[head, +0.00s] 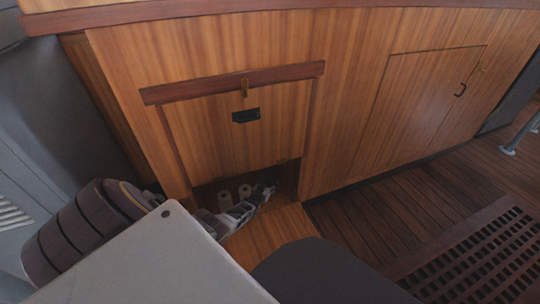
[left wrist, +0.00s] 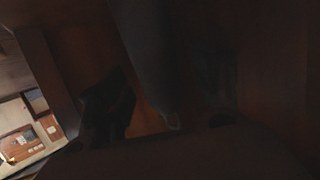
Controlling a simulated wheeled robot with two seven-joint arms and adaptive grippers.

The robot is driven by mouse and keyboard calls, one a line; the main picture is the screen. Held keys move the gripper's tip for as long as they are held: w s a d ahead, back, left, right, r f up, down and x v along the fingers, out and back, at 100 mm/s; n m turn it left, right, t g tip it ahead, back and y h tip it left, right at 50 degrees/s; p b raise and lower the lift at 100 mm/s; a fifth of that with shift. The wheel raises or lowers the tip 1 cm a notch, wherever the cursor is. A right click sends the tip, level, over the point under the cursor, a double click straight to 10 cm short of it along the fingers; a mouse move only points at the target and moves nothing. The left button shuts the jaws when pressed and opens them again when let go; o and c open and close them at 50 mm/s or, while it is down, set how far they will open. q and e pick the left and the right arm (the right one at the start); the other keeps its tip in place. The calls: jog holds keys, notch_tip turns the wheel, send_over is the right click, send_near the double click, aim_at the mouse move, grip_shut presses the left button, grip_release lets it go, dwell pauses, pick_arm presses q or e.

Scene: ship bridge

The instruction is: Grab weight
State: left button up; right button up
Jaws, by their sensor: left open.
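Two small pale cylindrical objects, which look like weights, stand inside a dark low opening in the wooden cabinet. One weight (head: 225,200) is nearer my gripper's wrist, and the other weight (head: 245,192) is just to its right. My left gripper (head: 267,191) reaches into the opening from the left, in front of and to the right of the weights. It is open, and I see nothing held. In the dark left wrist view, a grey rounded shape (left wrist: 145,55) shows between dark finger shapes; I cannot tell what it is. My right gripper is out of view.
A closed cabinet door (head: 418,105) is at right. A floor grating (head: 480,255) lies at lower right, with open plank floor beside it.

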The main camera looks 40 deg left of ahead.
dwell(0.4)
pick_arm(q)
grip_shut()
dwell(0.4)
jog(key=shift+w+r, duration=0.2)
